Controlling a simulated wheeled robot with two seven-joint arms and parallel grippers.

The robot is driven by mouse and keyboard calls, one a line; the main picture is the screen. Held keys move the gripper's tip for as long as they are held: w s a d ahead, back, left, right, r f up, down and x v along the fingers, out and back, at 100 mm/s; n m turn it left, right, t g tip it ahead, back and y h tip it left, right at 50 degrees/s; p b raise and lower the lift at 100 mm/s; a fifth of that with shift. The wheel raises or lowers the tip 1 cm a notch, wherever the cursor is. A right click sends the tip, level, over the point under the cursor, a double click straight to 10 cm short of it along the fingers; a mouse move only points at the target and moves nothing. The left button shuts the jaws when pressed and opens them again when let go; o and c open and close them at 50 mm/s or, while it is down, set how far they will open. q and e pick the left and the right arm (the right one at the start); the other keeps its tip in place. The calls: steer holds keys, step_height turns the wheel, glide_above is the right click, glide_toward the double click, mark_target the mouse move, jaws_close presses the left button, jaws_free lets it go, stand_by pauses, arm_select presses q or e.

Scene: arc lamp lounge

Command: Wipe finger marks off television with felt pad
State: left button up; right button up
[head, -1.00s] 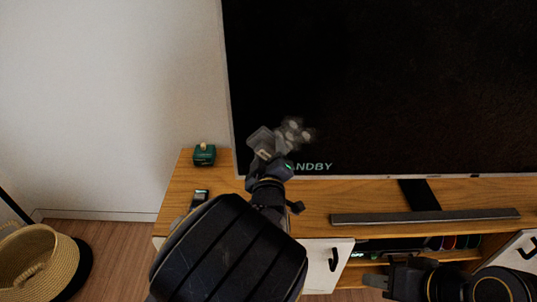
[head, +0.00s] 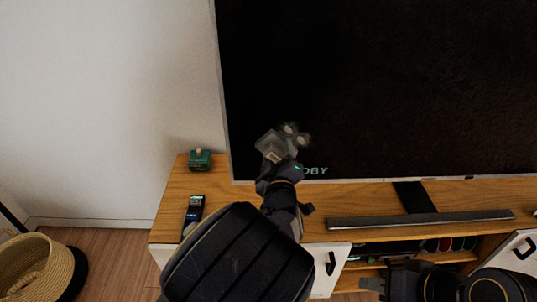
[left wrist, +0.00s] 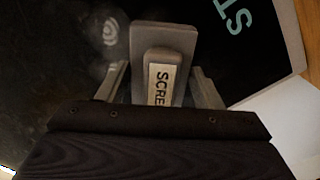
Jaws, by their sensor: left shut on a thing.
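The television (head: 380,80) is a large black screen with a thin silver frame, standing on the wooden cabinet. Pale finger marks (head: 298,133) show low on its left part; they also show in the left wrist view (left wrist: 110,30). My left gripper (head: 276,158) is shut on the grey felt pad (head: 268,143), held in front of the screen beside the marks. In the left wrist view the pad (left wrist: 185,38) has a handle block with a label reading "SCRE". Whether the pad touches the glass I cannot tell. My right gripper (head: 372,285) is low at the right, its fingertips partly dark.
A small green box-like item (head: 200,160) and a dark remote-like device (head: 194,210) lie on the cabinet top (head: 175,195) at left. A soundbar (head: 420,219) lies before the television's stand. A woven basket (head: 35,270) stands on the floor.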

mark_target(263, 149)
arm_select(q)
steer(key=shift+w+d+p, duration=0.15)
steer(key=shift+d+p, duration=0.6)
steer(key=shift+d, duration=3.55)
steer(key=shift+r+p, duration=0.55)
steer(key=shift+r, duration=0.4)
steer(key=shift+a+f+b, duration=0.15)
steer(key=shift+a+b, duration=0.2)
steer(key=shift+a, duration=0.05)
steer(key=shift+a+b, duration=0.5)
steer(key=shift+a, duration=0.3)
steer(key=shift+a+b, duration=0.35)
steer(key=shift+a, duration=0.5)
steer(key=shift+a+b, duration=1.55)
steer(key=shift+a, duration=1.55)
steer(key=shift+a+b, duration=0.3)
steer(key=shift+a, duration=0.6)
steer(key=shift+w+r+p, duration=0.15)
steer(key=shift+r+p, duration=0.55)
steer(key=shift+r, duration=0.3)
steer(key=shift+d+p, duration=0.45)
steer(key=shift+d, duration=1.65)
steer(key=shift+d+p, duration=0.35)
steer(key=shift+d, duration=0.95)
steer(key=shift+d+f+p, duration=0.1)
steer(key=shift+d+p, duration=0.6)
steer(key=shift+d, duration=1.95)
